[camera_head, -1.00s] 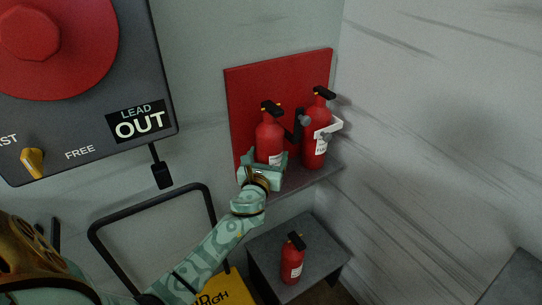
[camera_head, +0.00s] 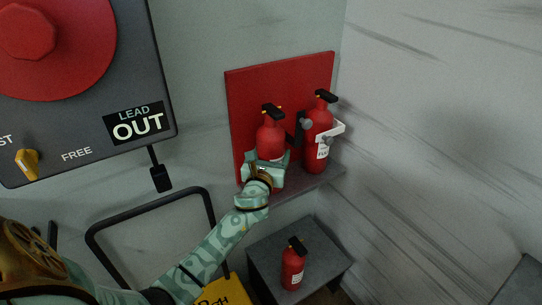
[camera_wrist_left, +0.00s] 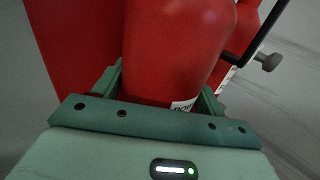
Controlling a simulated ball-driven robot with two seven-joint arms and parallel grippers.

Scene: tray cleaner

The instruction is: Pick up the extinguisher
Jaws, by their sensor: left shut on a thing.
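A red extinguisher (camera_head: 270,141) with a black top stands upright in front of a red wall board. My left gripper (camera_head: 268,160) is shut around its lower body. In the left wrist view the red extinguisher (camera_wrist_left: 172,48) fills the space between the fingers of the left gripper (camera_wrist_left: 160,95), with part of a white label showing. Its base is hidden by the gripper. A third extinguisher (camera_head: 292,265) stands on a grey box lower down. My right gripper is not in view.
The red board (camera_head: 243,100) is on the wall behind a narrow grey shelf (camera_head: 322,178). A black bracket (camera_head: 299,132) sits between the two upper extinguishers. A grey box (camera_head: 325,259) stands below. A black rail (camera_head: 150,192) and a dark panel (camera_head: 75,120) are at left.

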